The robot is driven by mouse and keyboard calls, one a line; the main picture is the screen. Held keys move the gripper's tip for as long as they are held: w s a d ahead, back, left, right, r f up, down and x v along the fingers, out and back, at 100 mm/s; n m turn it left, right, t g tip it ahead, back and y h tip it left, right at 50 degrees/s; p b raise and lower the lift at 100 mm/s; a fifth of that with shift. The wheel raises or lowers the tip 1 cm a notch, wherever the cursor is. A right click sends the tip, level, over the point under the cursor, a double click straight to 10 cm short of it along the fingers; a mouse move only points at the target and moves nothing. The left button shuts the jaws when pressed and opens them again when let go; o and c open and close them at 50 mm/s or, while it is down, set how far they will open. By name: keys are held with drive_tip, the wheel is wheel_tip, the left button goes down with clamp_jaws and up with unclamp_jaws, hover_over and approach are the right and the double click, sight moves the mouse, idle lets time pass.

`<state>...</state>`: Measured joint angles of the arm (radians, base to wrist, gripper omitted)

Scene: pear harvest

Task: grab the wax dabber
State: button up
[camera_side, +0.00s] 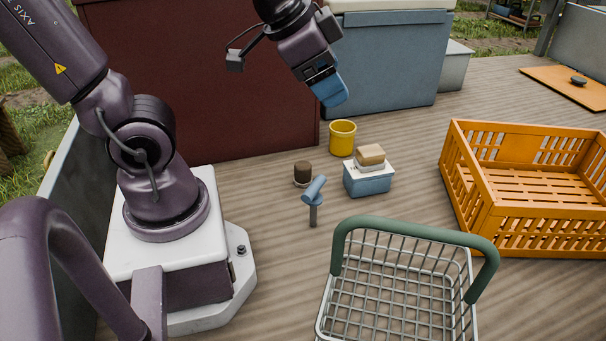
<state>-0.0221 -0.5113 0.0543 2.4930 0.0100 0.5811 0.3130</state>
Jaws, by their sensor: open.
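A small blue tool with a tilted cylindrical head (315,188) stands on a short grey post on the wooden deck, just right of my arm's base. It looks most like the wax dabber, but I cannot be sure. A dark brown cylinder (303,172) on a pale round base stands just behind it and is another candidate. My gripper (329,92) has blue fingers and is open. It hangs well above the deck, higher in the picture than both items and touching neither. The gap between its fingers is hard to see from this side.
A yellow cup (342,138) and a blue-and-white box (368,182) topped by a tan block (370,154) stand close right. A wire basket with a green handle (410,228) is in front. An orange crate (470,215) stands right. A blue-grey cooler (395,65) is behind.

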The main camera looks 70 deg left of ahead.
drive_tip(key=w+a+f+m+t+y, duration=0.1)
drive_tip(key=w+a+f+m+y, duration=0.1)
drive_tip(key=w+a+f+m, duration=0.45)
drive_tip(key=m+t+y, duration=0.4)
drive_tip(key=m, duration=0.9)
hover_over(308, 167)
drive_tip(key=w, duration=0.4)
wheel_tip(308, 167, down, 17)
drive_tip(key=s+f+m, duration=0.1)
drive_tip(key=m, duration=0.1)
drive_tip(key=s+f+m, duration=0.1)
drive_tip(key=m, duration=0.1)
drive_tip(key=s+f+m+t, duration=0.1)
drive_tip(key=s+m, duration=0.1)
drive_tip(key=m, duration=0.1)
drive_tip(key=shift+a+f+h, duration=0.15)
drive_tip(key=shift+a+h, duration=0.15)
drive_tip(key=shift+a, duration=0.05)
drive_tip(key=s, duration=0.1)
drive_tip(key=s+f+m, duration=0.2)
drive_tip(key=shift+s+d+f+m+h, duration=0.1)
drive_tip(key=shift+s+d+m+h, duration=0.15)
drive_tip(key=shift+d+h, duration=0.05)
drive_tip(key=shift+f, duration=0.15)
drive_tip(key=shift+x, duration=2.35)
drive_tip(key=c, duration=1)
